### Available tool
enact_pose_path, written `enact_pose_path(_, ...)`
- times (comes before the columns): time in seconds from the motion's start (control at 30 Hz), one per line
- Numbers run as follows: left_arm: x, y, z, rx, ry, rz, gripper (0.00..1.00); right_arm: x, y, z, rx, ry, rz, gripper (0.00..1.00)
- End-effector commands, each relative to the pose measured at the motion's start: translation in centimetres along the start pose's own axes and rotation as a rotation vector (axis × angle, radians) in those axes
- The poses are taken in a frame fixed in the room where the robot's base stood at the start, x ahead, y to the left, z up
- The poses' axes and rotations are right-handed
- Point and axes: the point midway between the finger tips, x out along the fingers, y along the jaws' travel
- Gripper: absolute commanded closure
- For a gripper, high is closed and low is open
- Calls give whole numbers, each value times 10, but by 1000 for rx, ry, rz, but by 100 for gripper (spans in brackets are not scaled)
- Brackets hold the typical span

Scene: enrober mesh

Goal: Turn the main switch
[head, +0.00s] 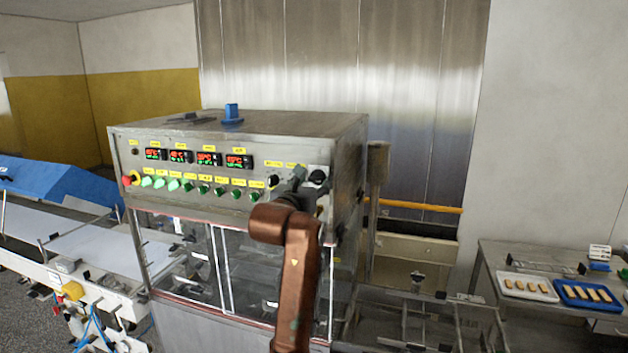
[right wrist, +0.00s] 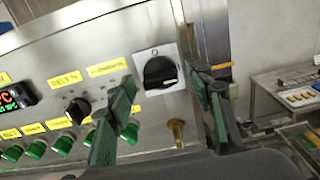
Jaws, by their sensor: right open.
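The main switch is a black rotary knob on a pale square plate at the upper right of the machine's control panel. It shows in the right wrist view (right wrist: 160,72) and, small, in the head view (head: 318,176). My right gripper (head: 299,179) is in front of the panel's right end. In the right wrist view its two green-grey fingers (right wrist: 160,80) are open, one on each side of the knob in the picture, with nothing held. I see no contact with the knob, and the remaining distance is hard to judge. My left gripper is out of view.
A smaller black knob (right wrist: 78,110) and green buttons (right wrist: 63,143) lie left of the switch; a brass part (right wrist: 177,130) sticks out below it. A red emergency button (head: 131,178) is at the panel's far left. A table with trays (head: 590,295) stands right.

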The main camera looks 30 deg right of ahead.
Motion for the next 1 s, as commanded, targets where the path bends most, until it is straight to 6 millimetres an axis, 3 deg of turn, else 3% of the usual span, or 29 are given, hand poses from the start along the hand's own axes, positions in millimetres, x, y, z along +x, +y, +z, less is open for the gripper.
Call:
enact_pose_path(0.27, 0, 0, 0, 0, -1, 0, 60, 2, 0, 0, 0, 0, 0, 52)
enact_pose_path(0.87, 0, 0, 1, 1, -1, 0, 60, 1, 0, 0, -1, -1, 0, 94)
enact_pose_path(1.0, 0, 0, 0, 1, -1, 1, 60, 1, 0, 0, -5, -1, 0, 94)
